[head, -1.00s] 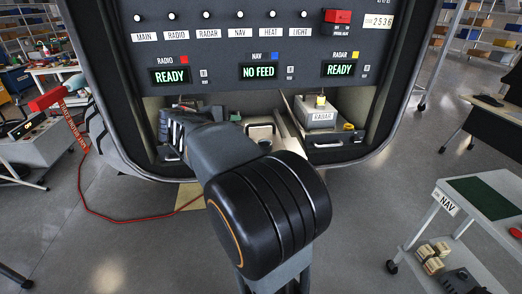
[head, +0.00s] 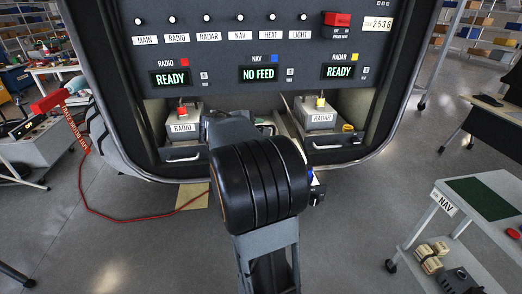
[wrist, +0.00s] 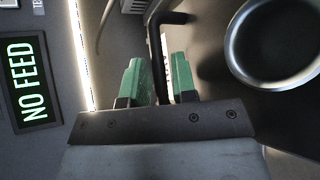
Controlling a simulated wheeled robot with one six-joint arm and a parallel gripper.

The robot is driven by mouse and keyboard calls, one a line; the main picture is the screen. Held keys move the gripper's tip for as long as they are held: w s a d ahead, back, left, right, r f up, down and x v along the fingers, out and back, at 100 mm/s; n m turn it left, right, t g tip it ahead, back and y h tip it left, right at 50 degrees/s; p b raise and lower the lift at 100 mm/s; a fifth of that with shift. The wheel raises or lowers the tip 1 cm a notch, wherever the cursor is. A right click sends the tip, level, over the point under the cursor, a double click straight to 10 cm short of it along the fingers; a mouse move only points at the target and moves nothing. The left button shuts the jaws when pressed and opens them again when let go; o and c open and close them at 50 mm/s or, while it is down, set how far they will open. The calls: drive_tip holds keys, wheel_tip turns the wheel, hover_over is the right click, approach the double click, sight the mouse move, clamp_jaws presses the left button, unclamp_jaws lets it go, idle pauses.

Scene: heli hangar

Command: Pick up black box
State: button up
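My arm reaches into the open bay below the panel in the head view and hides its middle slot. My gripper (wrist: 160,82) has green finger pads; in the wrist view they stand apart on either side of a black bent bar (wrist: 156,35), with a gap beside it. A small dark piece (head: 316,192) with a blue part (head: 309,172) shows just right of my arm; most of it is hidden. A dark box-like device (head: 461,281) sits on the lower shelf of the NAV cart. I cannot tell which one is the black box.
Grey RADIO (head: 182,122) and RADAR (head: 318,115) boxes sit in trays beside the middle slot. The NAV display (head: 265,73) reads NO FEED. The NAV cart (head: 485,195) stands right. A red cable (head: 110,217) lies on the floor at left. A round metal rim (wrist: 236,50) is near my gripper.

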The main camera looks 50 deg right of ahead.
drive_tip(key=shift+c, duration=0.4)
clamp_jaws()
idle(0.9)
drive_tip(key=shift+r, duration=0.15)
